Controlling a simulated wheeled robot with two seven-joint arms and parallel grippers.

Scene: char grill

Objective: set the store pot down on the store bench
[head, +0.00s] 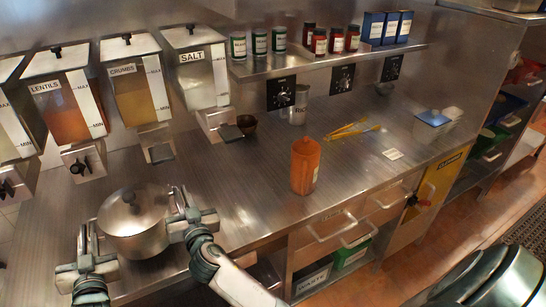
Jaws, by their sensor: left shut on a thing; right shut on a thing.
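The store pot (141,239) is a steel pot with a lid and a dark knob, at the lower left of the head view. It is upright, over the near left part of the steel store bench (240,180); I cannot tell whether its base touches the bench. My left gripper (88,245) is shut on the pot's left side. My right gripper (180,215) is shut on its right side. The handles are mostly hidden by the grippers.
Wall dispensers of lentils (65,105), crumbs (138,85) and salt (197,75) hang behind the pot. Bench between pot and orange container is clear.

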